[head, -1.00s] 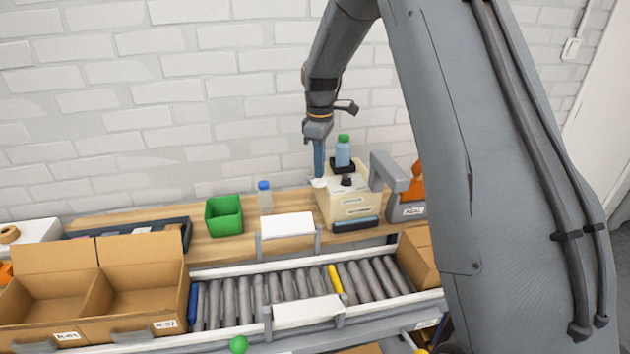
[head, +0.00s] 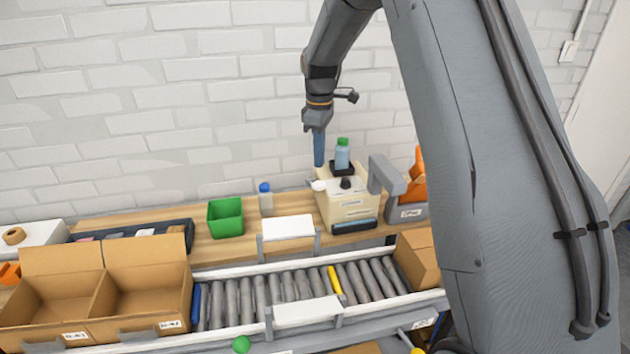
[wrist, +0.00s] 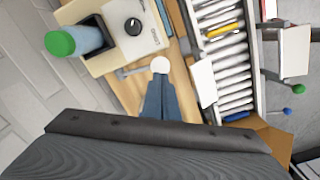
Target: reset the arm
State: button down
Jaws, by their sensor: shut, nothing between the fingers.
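My gripper (head: 318,163) points down at the upper middle of the head view, above the left side of a cream machine (head: 352,208). Its blue fingers are shut with nothing between them. In the wrist view the fingertips (wrist: 160,78) lie close to the machine's white round-ended part (wrist: 160,65); I cannot tell from this view how far apart they are. A blue bottle with a green cap (head: 342,154) stands upright on a dark holder on the machine, to the right of the fingers.
A roller conveyor (head: 270,291) runs in front, with open cardboard boxes (head: 60,281) at left. A white brick wall (head: 190,100) rises behind.

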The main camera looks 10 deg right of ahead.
jog(key=shift+r, duration=0.25)
jog(key=s+f+m+b, duration=0.3)
jog(key=s+f+m, duration=0.1)
jog(key=s, duration=0.5)
jog(key=s+f+m+t+b, duration=0.1)
jog(key=s+f+m+b, duration=0.2)
jog(key=s, duration=0.7)
jog(key=s+f+m+b, duration=0.4)
jog(key=s+f+m, duration=0.1)
jog(key=s, duration=0.5)
jog(key=shift+f, duration=0.25)
